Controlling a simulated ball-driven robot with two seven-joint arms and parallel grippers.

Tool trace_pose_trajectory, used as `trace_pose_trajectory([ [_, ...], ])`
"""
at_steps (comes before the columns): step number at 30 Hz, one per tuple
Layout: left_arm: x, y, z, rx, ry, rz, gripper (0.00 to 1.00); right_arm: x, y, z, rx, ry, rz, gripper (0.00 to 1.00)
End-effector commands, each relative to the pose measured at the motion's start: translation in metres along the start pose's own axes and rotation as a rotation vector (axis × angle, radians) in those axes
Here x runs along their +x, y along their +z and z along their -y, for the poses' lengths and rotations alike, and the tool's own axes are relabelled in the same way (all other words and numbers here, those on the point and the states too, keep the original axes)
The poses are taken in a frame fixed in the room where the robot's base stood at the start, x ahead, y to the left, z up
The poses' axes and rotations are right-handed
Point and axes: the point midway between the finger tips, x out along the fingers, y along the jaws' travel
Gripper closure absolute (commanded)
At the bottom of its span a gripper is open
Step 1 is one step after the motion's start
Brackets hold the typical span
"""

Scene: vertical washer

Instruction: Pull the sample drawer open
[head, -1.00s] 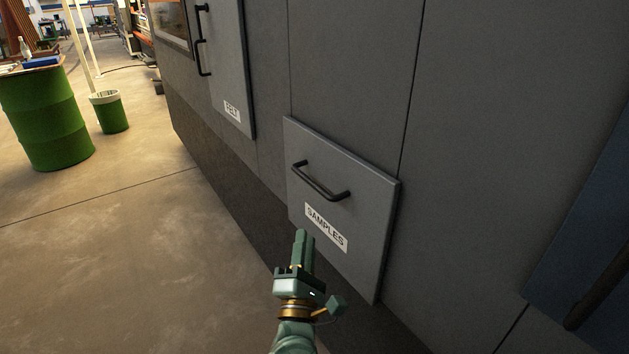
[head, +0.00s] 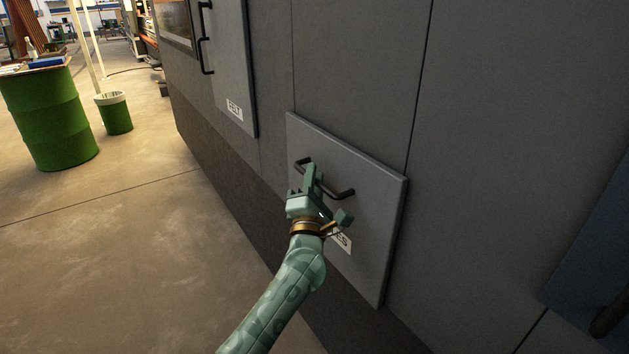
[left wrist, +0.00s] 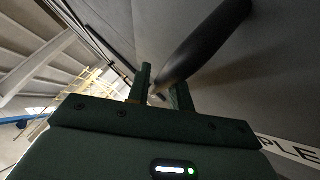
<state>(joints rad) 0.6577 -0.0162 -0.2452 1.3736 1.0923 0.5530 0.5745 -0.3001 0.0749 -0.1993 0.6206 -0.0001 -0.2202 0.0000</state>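The sample drawer (head: 370,205) is a grey front panel low on the machine, close against its face. It has a black bar handle (head: 341,193) and a white label, mostly hidden by my gripper and showing only "ES". My left gripper (head: 311,170) is at the handle, over the left half of the bar. In the left wrist view its two fingers (left wrist: 160,90) stand apart, with the handle bar (left wrist: 205,40) running from the upper right towards the gap between them. I see no clear grip on the bar. My right gripper is not in view.
A felt door (head: 233,70) with its own black handle is at the upper left of the drawer. A blue panel (head: 590,230) is at the right. A green drum (head: 50,115) and a green bin (head: 115,115) stand far left. The floor left of the machine is clear.

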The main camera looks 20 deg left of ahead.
Motion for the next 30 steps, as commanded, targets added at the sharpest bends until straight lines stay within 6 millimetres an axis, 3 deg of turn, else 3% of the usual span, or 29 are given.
trace_pose_trajectory([
  [2, 0.0, 0.0, 0.0, 0.0, 0.0, 0.0, 0.78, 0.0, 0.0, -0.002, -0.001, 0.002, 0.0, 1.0],
  [5, 0.0, 0.0, 0.0, 0.0, 0.0, 0.0, 1.0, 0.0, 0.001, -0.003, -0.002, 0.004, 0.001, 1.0],
  [17, -0.005, -0.005, -0.006, 0.003, 0.0, 0.001, 1.0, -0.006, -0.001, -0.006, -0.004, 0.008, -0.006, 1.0],
  [30, -0.045, -0.045, -0.047, 0.005, 0.0, 0.001, 1.0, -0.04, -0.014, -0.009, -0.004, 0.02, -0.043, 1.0],
])
